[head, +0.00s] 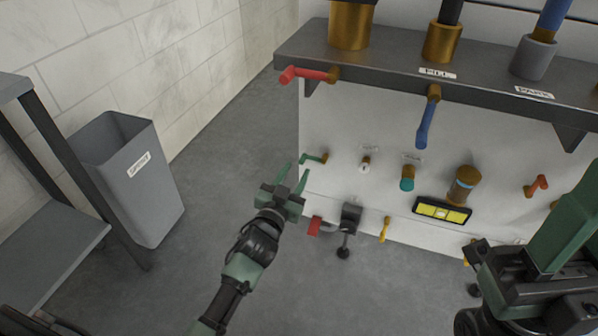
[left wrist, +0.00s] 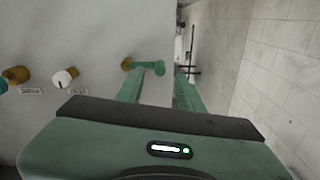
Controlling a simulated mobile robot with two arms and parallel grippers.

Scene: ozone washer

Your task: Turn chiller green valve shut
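The green valve (head: 314,158) is a small lever on a brass stem, low on the left side of the white panel. In the left wrist view its green handle (left wrist: 148,66) points sideways from the brass stem, and its rounded end appears between my fingertips. My left gripper (head: 295,170) is open and empty, just left of and below the handle in the head view. Its two green fingers also show in the left wrist view (left wrist: 160,76). I cannot tell whether a finger touches the handle. My right arm is at the lower right; its fingers are not clear.
A white knob (head: 365,164), a teal knob (head: 407,184) and a yellow-black display (head: 441,210) are to the right. A grey bin (head: 135,185) stands left; the floor between is clear.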

